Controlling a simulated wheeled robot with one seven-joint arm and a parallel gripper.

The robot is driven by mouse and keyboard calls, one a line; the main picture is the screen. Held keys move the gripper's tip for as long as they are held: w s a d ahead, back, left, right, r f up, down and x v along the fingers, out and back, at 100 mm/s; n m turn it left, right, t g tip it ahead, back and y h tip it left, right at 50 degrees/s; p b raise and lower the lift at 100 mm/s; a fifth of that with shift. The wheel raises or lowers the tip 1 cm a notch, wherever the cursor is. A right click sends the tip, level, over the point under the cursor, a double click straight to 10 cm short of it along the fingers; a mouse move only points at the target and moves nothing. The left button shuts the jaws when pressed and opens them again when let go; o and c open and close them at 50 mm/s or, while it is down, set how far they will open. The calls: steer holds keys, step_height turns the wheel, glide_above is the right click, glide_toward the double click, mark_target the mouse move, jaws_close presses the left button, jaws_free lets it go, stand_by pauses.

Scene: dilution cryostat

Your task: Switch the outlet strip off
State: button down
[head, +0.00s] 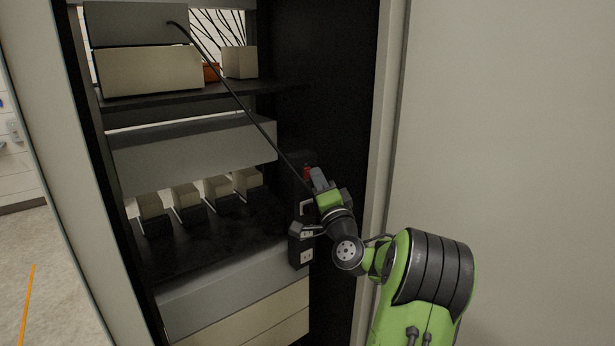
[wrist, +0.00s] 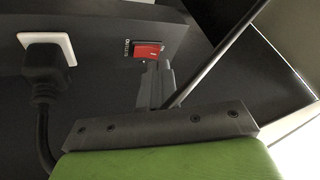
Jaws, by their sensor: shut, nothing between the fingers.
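The outlet strip is a dark vertical bar on the rack's right side, showing below my wrist in the head view (head: 301,250) and up close in the wrist view (wrist: 97,58). The switch also shows as a small red spot in the head view (head: 307,172). My gripper (wrist: 153,68) is shut and empty, its fingertips just beside the switch's lower edge in the wrist view. I cannot tell whether they touch it.
A black plug (wrist: 44,72) sits in a white socket of the strip. A thin dark cable (head: 235,95) runs from an upper grey box (head: 135,25) down toward my gripper, passing close by. The cabinet's right wall (head: 345,120) is close to my arm. Shelves with boxes fill the left.

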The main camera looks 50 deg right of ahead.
steer(key=shift+s+a+r+b, duration=0.15)
steer(key=shift+s+r+b, duration=0.15)
steer(key=shift+s, duration=0.45)
steer(key=shift+s+a+r+b, duration=0.2)
steer(key=shift+s+r, duration=0.1)
steer(key=shift+s, duration=0.5)
steer(key=shift+s+a+r+b, duration=0.15)
steer(key=shift+s+r+b, duration=0.15)
steer(key=shift+s, duration=0.45)
steer(key=shift+w, duration=0.1)
